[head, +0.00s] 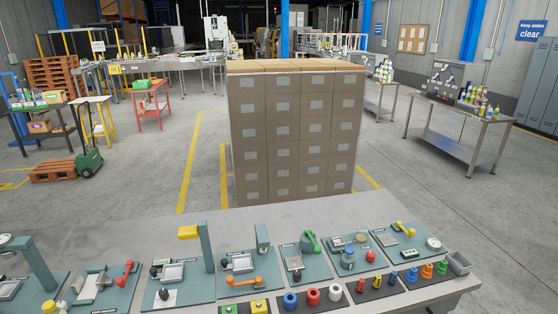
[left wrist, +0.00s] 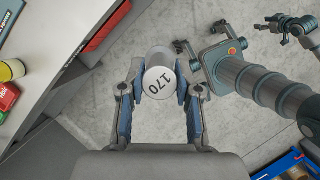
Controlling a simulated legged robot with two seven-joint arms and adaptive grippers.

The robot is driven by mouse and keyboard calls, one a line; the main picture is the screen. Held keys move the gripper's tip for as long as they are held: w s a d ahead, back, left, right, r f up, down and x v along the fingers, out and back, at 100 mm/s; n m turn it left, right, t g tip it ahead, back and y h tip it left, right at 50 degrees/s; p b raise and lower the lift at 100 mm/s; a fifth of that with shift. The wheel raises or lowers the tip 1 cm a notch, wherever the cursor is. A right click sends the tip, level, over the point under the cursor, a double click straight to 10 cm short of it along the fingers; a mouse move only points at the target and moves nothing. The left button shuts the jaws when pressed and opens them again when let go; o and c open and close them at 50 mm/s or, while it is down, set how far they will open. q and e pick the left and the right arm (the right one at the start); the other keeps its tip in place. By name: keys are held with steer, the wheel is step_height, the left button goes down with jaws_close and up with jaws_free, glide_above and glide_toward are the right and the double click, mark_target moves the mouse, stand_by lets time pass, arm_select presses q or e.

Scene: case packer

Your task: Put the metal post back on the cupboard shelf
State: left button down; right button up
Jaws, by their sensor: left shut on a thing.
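The metal post (left wrist: 158,80) is in the left wrist view, seen end-on. Its pale round end face carries the number 170, and its grey side shows above that. My left gripper (left wrist: 159,92) is shut on it, with a blue-padded finger on each side. The post is held clear above the grey floor; its far end is hidden. What looks like my right gripper (left wrist: 280,24) is small at the upper right of that view, and its jaws are too small to read. Neither gripper shows in the head view. I cannot identify the cupboard shelf in either view.
In the head view, a bench (head: 110,225) with several fixtures lies ahead, stacked cartons (head: 295,130) behind.

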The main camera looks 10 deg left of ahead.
arm_select(q)
steer(key=shift+a, duration=0.15)
steer(key=w+d+f+m+g+h, duration=0.25)
steer(key=w+f+m+g, duration=0.25)
steer(key=w+f+m, duration=0.75)
steer(key=w+d+f+m+g+y, duration=0.1)
steer(key=d+m+y, duration=0.1)
steer(key=d+m, duration=0.3)
steer(key=w+d+f+m+g+y+p, duration=0.1)
steer(key=d+m, duration=0.4)
steer(key=m, duration=0.8)
steer(key=shift+w+d+f+g+y, duration=0.4)
steer(key=shift+w+f+g+y, duration=0.05)
steer(key=shift+w+g+y, duration=0.3)
arm_select(e)
steer(key=s+f, duration=0.2)
steer(key=f, duration=0.1)
steer(key=shift+s+f, duration=0.2)
steer(key=shift+s, duration=0.1)
arm_select(q)
steer(key=shift+w+r, duration=0.1)
